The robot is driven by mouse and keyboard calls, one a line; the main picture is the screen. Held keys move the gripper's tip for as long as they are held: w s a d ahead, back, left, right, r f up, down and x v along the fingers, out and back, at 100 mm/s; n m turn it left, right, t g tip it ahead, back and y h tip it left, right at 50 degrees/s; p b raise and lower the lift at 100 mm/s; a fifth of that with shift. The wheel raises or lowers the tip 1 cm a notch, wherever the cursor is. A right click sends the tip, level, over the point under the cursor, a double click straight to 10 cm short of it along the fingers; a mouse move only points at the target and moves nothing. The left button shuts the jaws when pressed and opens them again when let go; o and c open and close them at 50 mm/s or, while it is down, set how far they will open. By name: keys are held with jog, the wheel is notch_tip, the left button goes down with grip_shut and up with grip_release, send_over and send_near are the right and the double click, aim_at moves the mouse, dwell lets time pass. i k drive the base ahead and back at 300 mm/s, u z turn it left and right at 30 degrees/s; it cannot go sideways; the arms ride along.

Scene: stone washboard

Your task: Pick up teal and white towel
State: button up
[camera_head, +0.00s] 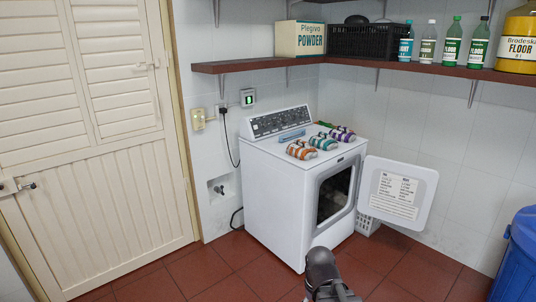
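The teal and white towel (323,142) lies rolled up on top of a white washing machine (282,196). It sits between an orange and white towel (301,151) on its left and a purple and white towel (342,134) on its right. The dark end of my arm, with my gripper (335,291), shows at the bottom edge, low in front of the washer and well apart from the towels. The frame cuts it off, and the fingers cannot be made out.
The washer's front door (397,190) stands open to the right. A blue item (291,135) lies near the control panel. A wall shelf (420,69) holds bottles and a black crate (368,41). A blue bin (517,262) stands at right. Red floor tiles are clear in front of the washer.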

aim_at(323, 141)
jog(key=u, duration=0.25)
jog(key=i, duration=1.7)
jog(key=z, duration=0.4)
jog(key=i, duration=0.8)
jog(key=z, duration=1)
jog(key=i, duration=0.9)
jog(key=z, duration=0.45)
